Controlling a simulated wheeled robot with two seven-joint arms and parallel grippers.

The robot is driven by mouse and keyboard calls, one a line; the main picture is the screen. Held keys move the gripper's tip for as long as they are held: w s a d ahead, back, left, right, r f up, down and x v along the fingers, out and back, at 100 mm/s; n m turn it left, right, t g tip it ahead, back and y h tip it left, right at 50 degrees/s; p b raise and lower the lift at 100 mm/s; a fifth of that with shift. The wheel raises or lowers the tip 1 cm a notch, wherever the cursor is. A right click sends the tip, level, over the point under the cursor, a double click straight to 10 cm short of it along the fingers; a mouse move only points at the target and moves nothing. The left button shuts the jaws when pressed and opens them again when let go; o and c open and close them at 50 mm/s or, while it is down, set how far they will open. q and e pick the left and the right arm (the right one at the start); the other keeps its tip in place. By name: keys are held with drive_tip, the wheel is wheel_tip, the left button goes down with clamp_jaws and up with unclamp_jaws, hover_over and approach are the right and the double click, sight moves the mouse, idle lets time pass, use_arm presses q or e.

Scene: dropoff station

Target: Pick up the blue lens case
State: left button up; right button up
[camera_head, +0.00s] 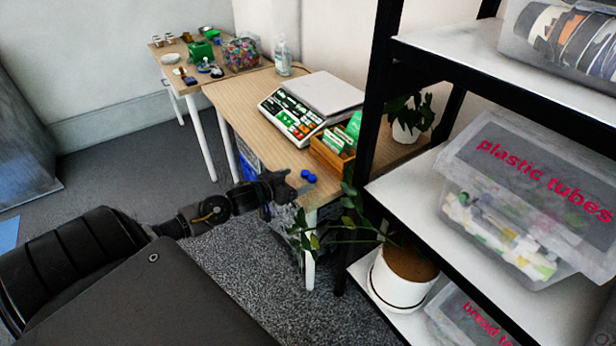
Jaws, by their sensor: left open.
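The blue lens case (308,176) is a small blue thing with two round caps. It lies near the front edge of the wooden table (236,108), in the middle of the head view. My left gripper (297,186) is at the table's front edge, just left of the lens case. Its jaws are open, and the case looks close to the fingertips. I cannot tell whether they touch it. My right gripper is not in view.
A scale (316,104) and a wooden box (331,157) of green packets stand behind the case. A black-framed shelf (425,201) with plastic tubs and a potted plant (402,280) stands close on the right. A second table (181,80) with small items is farther back.

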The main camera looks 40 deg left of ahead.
sight(308, 176)
use_arm(q)
drive_tip(key=shift+x, duration=2.55)
drive_tip(key=c, duration=1.1)
